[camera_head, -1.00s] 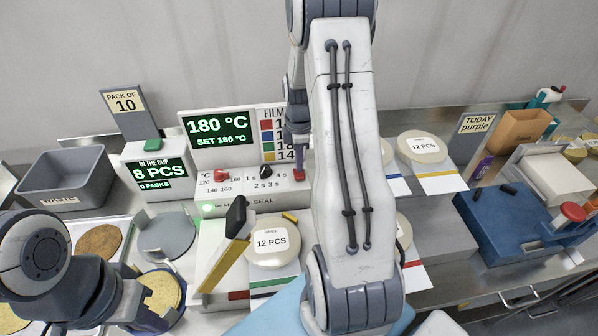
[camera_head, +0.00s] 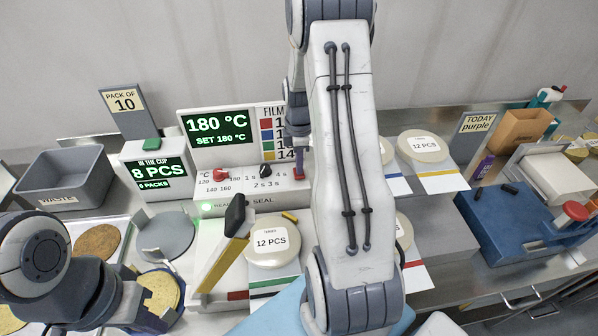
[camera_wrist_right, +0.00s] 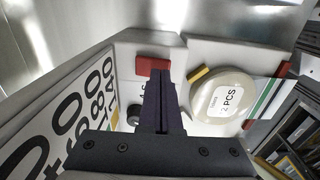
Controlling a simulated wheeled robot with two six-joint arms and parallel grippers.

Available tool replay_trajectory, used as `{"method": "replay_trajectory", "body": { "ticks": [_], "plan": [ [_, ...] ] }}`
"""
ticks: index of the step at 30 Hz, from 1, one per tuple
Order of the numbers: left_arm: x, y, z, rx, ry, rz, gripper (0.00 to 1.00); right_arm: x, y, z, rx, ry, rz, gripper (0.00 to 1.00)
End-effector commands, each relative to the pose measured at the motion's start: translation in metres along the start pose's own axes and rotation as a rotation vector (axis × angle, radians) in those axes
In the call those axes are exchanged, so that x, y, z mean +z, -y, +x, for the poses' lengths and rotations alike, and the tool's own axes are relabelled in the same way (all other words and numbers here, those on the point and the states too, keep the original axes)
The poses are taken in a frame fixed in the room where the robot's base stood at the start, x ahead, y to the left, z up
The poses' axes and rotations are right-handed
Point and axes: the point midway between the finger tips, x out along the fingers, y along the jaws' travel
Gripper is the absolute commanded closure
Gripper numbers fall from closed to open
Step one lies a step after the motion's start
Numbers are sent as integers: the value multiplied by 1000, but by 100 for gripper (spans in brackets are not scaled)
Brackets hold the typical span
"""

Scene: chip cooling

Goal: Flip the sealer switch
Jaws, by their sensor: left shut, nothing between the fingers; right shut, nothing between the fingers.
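The sealer (camera_head: 255,198) stands left of centre in the head view, with a red knob (camera_head: 221,174), a black knob (camera_head: 266,172) and a lit green lamp. Its red switch (camera_wrist_right: 152,66) shows in the right wrist view, just beyond the fingertips. My right gripper (camera_head: 299,160) is shut and empty, pointing down at the switch; in the wrist view its dark fingers (camera_wrist_right: 160,82) are close to it. I cannot tell whether they touch. In the head view the gripper mostly hides the switch. My left gripper (camera_head: 150,318) is low at the left, shut and empty, beside the yellow chip stack.
The sealer's display (camera_head: 217,132) reads 180 °C. A black-handled lever (camera_head: 222,262) rises in front of the sealer, next to a film roll (camera_head: 272,258). A grey waste bin (camera_head: 68,182) stands at the left. A blue device (camera_head: 515,220) is at the right.

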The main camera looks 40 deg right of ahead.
Motion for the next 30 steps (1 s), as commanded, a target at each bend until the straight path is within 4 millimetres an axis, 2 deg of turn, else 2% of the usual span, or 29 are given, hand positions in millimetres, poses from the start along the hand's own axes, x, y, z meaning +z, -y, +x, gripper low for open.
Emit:
{"method": "replay_trajectory", "body": {
  "ticks": [30],
  "plan": [
    [0,1,9,0,0,0,100,0,0,14,-1,0,0,100]
  ]
}}
